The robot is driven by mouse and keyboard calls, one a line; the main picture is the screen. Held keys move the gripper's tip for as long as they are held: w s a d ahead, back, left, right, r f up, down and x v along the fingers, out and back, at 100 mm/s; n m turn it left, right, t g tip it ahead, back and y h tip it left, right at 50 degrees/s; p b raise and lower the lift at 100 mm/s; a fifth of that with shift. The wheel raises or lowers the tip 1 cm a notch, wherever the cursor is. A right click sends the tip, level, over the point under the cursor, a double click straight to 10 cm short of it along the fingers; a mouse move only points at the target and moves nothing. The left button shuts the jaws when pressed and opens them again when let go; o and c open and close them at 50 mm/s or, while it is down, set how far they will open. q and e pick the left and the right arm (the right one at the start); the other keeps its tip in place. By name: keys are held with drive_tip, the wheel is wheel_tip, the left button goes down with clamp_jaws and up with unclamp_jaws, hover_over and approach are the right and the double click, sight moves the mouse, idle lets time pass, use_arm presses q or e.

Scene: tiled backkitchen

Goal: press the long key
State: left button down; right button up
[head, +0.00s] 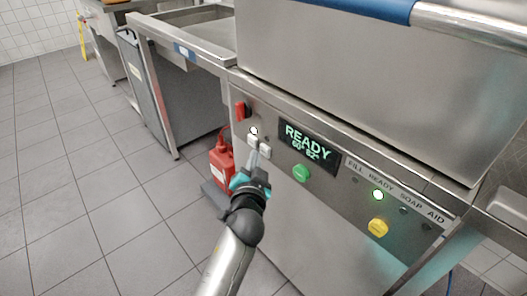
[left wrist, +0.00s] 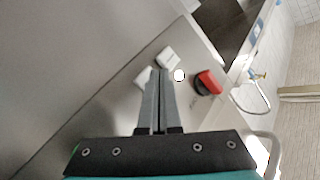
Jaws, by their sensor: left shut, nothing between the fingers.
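Two white keys sit side by side on the steel front panel of the machine: the left key (head: 252,141) and the right key (head: 265,153). In the left wrist view one white key (left wrist: 167,57) lies just beyond the fingertips; the other (left wrist: 142,78) is partly hidden beside the fingers. Which of the two is the long one I cannot tell clearly. My left gripper (head: 257,154) is shut and empty, its tips pointing at the panel close to the keys. It also shows in the left wrist view (left wrist: 157,74). Contact cannot be made out. My right gripper is not in view.
A lit white lamp (head: 253,131) and a red switch (head: 241,111) are near the keys. The display (head: 307,142) reads READY. A green button (head: 301,173) and a yellow button (head: 378,228) are farther right.

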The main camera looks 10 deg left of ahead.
use_arm(q)
drive_tip(key=shift+w+d, duration=0.15)
drive_tip(key=shift+w, duration=0.05)
idle(0.4)
drive_tip(key=shift+w+d, duration=0.3)
drive_tip(key=shift+w, duration=0.1)
idle(0.3)
idle(0.4)
drive_tip(key=shift+s+a, duration=0.55)
drive_tip(key=shift+s, duration=0.2)
